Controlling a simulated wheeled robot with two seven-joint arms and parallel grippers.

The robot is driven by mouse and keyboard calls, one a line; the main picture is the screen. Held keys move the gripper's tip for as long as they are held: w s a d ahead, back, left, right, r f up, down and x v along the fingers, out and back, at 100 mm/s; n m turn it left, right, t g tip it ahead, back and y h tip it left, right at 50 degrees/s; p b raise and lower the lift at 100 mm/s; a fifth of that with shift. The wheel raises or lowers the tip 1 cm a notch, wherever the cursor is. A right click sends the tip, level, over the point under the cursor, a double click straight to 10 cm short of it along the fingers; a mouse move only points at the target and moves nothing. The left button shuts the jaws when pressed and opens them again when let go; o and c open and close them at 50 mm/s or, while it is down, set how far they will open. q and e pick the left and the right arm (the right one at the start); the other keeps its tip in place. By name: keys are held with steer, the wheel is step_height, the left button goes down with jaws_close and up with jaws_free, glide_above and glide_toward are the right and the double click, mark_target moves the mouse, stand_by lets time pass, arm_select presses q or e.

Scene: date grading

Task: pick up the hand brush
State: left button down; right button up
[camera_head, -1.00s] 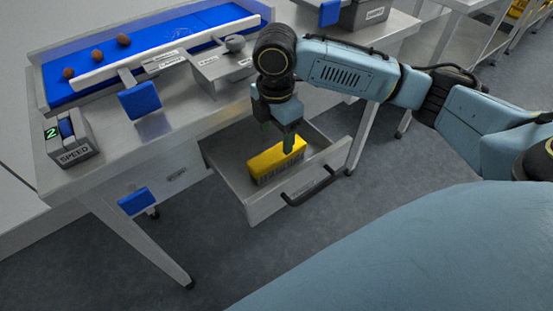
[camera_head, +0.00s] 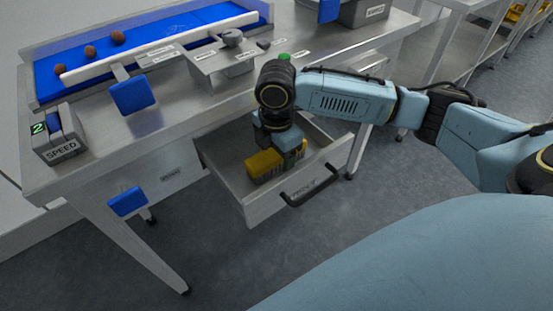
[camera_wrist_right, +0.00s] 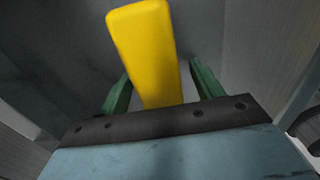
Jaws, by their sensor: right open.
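The hand brush (camera_head: 264,162) has a yellow back and dark bristles below it, and it lies in the open drawer (camera_head: 228,183) under the table. My right gripper (camera_head: 282,154) is down inside the drawer over the brush, and its arm partly covers the brush's far end. In the right wrist view the yellow back (camera_wrist_right: 146,50) lies between the two green fingers (camera_wrist_right: 160,90) of my right gripper. They stand apart, with a gap showing on each side of it. My left gripper is not in view.
The drawer's dark handle (camera_head: 311,185) is at its front. Above are the table with a blue belt (camera_head: 120,45) carrying several dates, a speed box (camera_head: 56,135) and blue panels (camera_head: 132,95). Drawer walls (camera_wrist_right: 270,50) stand close around the gripper.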

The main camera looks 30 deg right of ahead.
steer(key=shift+f, duration=0.1)
steer(key=c, duration=1.1)
